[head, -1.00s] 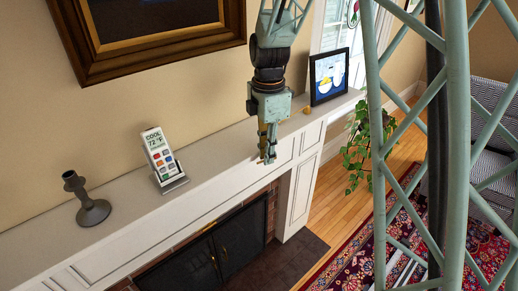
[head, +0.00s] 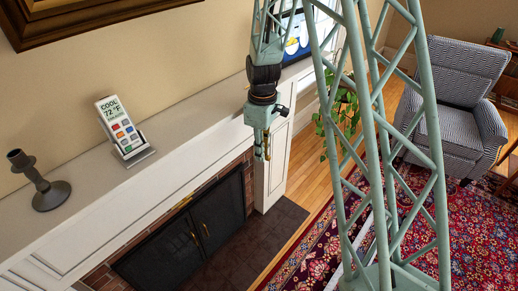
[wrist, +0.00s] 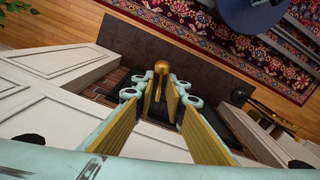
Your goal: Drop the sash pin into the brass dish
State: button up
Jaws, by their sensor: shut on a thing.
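My gripper (head: 262,150) hangs fingers down by the front edge of the mantel, near the right end of the fireplace. In the wrist view its yellow-padded fingers (wrist: 166,100) are closed around a brass-coloured pin with a round head, the sash pin (wrist: 161,67). The pin's head stands out past the fingertips, above the dark hearth in that picture. I cannot make out a brass dish in either current view. My arm and lattice column hide the far end of the mantel.
The mantel (head: 165,170) bears a dark candle holder (head: 50,194) and a white remote in a stand (head: 123,128). A picture (head: 296,36) and a plant (head: 340,115) are partly behind my lattice. The slate hearth (head: 250,235) is bare. A striped armchair (head: 455,105) stands right.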

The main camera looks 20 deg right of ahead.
notch_tip(320, 180, down, 10)
jog(key=w+d+m+b, duration=0.1)
jog(key=w+m+b, duration=0.1)
jog(key=m, duration=0.7)
jog(key=shift+w+f+b, duration=0.15)
jog(key=shift+w+b, duration=0.1)
jog(key=shift+b, duration=0.5)
jog(key=shift+s+a, duration=0.1)
jog(key=shift+a, duration=0.05)
